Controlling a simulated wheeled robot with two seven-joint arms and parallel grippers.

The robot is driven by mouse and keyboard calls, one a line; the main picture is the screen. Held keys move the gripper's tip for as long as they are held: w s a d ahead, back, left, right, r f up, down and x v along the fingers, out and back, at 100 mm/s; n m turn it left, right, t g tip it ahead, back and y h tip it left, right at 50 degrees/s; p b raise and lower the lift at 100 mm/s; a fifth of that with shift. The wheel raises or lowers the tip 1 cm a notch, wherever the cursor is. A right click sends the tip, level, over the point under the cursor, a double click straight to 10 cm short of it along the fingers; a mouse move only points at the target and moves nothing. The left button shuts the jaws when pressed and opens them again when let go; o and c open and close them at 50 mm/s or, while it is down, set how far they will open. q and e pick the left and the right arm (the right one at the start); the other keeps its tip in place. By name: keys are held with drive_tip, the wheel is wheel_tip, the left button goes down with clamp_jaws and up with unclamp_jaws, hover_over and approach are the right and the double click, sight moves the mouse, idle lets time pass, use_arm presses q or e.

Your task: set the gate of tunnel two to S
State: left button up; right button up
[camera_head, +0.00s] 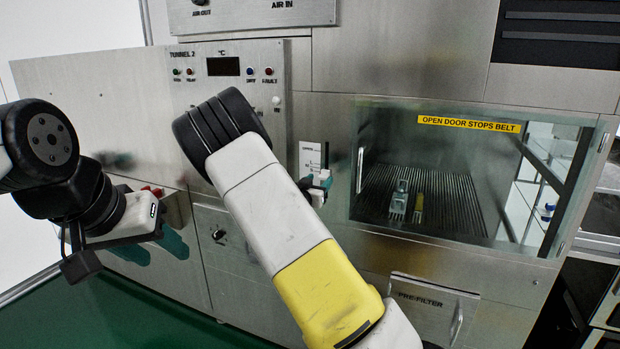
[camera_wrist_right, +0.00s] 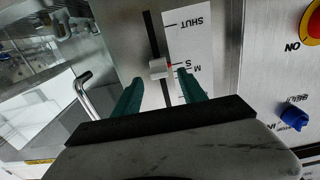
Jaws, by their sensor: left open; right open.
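The gate slider's pale knob (camera_wrist_right: 160,68) sits on a dark slot in the right wrist view, beside a white scale (camera_wrist_right: 188,40) marked SHUT, S and M. A small red mark at the knob's edge is level with or close to the S line; exact alignment is hard to tell. My right gripper (camera_wrist_right: 160,92) is open, its teal fingers on either side of the slot and knob; contact is not clear. In the head view my right gripper (camera_head: 320,186) is at the scale plate (camera_head: 311,156). My left gripper (camera_head: 152,249) is open and empty at the lower left.
The TUNNEL 2 control panel (camera_head: 228,95) is behind my right arm. A glass door (camera_head: 455,180) with a vertical handle (camera_head: 360,170) is just right of the scale. A red-yellow knob (camera_wrist_right: 313,22) and a blue knob (camera_wrist_right: 294,117) are near the right gripper.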

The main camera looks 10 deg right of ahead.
sight(322, 178)
drive_tip(key=shift+x, duration=2.1)
clamp_jaws()
